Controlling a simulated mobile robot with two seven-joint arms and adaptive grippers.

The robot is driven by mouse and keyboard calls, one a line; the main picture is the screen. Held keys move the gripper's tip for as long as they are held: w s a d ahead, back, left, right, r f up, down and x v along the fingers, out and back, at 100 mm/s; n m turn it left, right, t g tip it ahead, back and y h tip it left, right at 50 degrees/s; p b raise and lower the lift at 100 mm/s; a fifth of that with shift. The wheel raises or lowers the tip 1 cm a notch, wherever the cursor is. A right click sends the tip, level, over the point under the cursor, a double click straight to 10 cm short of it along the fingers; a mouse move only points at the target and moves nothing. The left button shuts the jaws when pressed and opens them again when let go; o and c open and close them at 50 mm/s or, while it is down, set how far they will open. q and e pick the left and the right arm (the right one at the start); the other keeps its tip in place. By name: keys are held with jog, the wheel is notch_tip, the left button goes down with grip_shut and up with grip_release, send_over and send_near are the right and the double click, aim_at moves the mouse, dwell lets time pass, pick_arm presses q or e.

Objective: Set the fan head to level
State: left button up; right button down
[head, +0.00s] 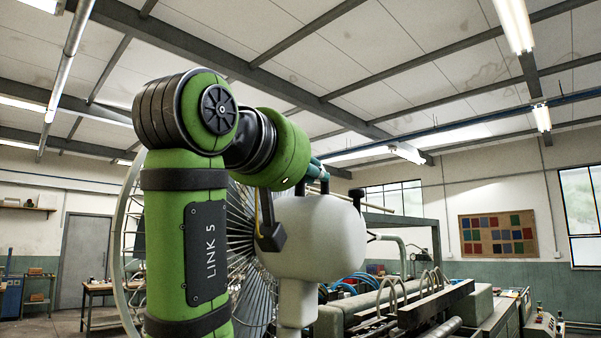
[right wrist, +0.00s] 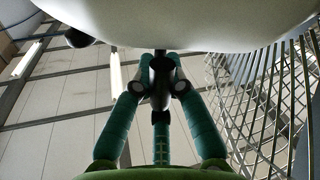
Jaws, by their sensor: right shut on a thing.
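The fan head has a rounded white housing (head: 325,238) on a white neck (head: 293,302), with a wire cage (head: 247,285) on its left side. A small black post (head: 325,187) stands on top of the housing. My right gripper (head: 318,170) is at the top of the housing. In the right wrist view, its teal fingers are closed around a black knob (right wrist: 161,68) beside the white housing (right wrist: 190,22). The cage also shows there (right wrist: 268,105). My green arm hides much of the cage, and the exact tilt of the head is hard to tell. My left gripper is out of view.
A machine with rollers and hoses (head: 400,300) stands behind and right of the fan. A workbench (head: 98,290) and grey door (head: 84,260) are at the left. A sample board (head: 497,234) hangs on the far wall.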

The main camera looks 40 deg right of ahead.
jog(key=c, duration=1.5)
grip_release()
jog(key=shift+w, duration=0.1)
jog(key=shift+o, duration=1.1)
jog(key=shift+d, duration=0.1)
jog(key=shift+w+d+f, duration=0.1)
jog(key=shift+w+d, duration=0.05)
jog(key=shift+d, duration=0.1)
jog(key=shift+a, duration=0.25)
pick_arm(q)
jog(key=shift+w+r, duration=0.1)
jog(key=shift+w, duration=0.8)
pick_arm(e)
jog(key=v, duration=1.1)
jog(key=shift+s+a, duration=0.2)
